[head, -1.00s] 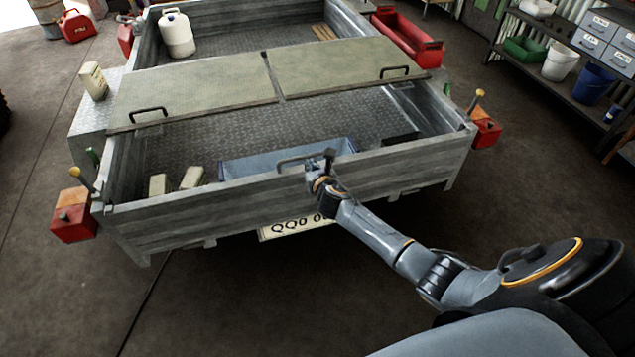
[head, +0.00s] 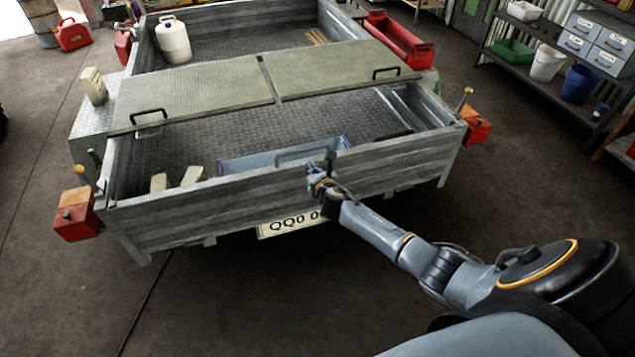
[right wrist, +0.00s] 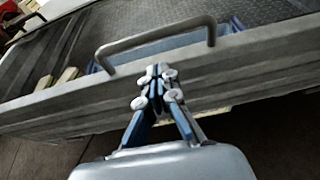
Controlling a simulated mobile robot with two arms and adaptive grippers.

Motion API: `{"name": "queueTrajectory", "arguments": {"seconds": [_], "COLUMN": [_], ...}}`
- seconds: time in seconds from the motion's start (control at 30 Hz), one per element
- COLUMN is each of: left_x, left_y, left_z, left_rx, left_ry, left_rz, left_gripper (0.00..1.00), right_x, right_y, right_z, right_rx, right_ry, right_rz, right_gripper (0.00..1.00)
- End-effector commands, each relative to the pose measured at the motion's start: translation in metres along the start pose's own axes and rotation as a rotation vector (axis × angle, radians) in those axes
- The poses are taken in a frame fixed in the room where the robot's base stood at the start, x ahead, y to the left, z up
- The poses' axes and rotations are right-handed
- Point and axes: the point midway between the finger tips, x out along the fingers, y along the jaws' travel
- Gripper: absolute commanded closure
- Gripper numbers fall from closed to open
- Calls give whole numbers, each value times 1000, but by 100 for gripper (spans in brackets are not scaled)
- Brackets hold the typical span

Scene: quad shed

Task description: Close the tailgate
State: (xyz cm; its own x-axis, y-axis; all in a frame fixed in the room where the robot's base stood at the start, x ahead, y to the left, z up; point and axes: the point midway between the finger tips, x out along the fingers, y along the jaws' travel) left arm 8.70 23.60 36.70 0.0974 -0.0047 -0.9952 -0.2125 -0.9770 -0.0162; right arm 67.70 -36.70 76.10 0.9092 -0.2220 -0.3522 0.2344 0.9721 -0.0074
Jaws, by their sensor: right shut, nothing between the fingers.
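The tailgate (head: 220,205) is the grey ribbed rear panel of the trailer. It stands upright, or nearly so, between the two rear corners; whether it is latched I cannot tell. A grey bar handle (head: 300,154) sits on its top edge, and the handle also shows large in the right wrist view (right wrist: 155,38). My right gripper (head: 318,172) is shut and empty at the outer face of the tailgate, just below the handle. In the right wrist view its closed fingertips (right wrist: 157,75) point at the panel; whether they touch it is unclear. My left gripper is not in view.
Inside the trailer bed are a blue bin (head: 240,163) and two pale blocks (head: 191,176). Two green-grey lids (head: 200,85) cover the middle. Red lamp boxes with yellow-topped pins (head: 75,222) jut out at both rear corners. Shelves (head: 545,75) stand at right. The floor behind is clear.

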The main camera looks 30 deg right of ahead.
Motion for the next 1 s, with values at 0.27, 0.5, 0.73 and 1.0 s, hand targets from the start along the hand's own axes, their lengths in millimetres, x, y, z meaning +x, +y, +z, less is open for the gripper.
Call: {"name": "queueTrajectory", "arguments": {"seconds": [0.27,0.5,0.73,1.0], "left_x": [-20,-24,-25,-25], "left_y": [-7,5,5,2], "left_z": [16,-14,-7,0], "left_rx": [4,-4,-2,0], "left_ry": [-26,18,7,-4], "left_rz": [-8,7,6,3], "left_gripper": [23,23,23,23], "right_x": [-50,-83,-94,-93], "right_y": [2,2,3,-3], "right_z": [13,18,19,-24], "right_rx": [0,1,3,149], "right_ry": [2,3,4,84], "right_rz": [7,5,4,-14], "right_gripper": [100,100,100,100]}}
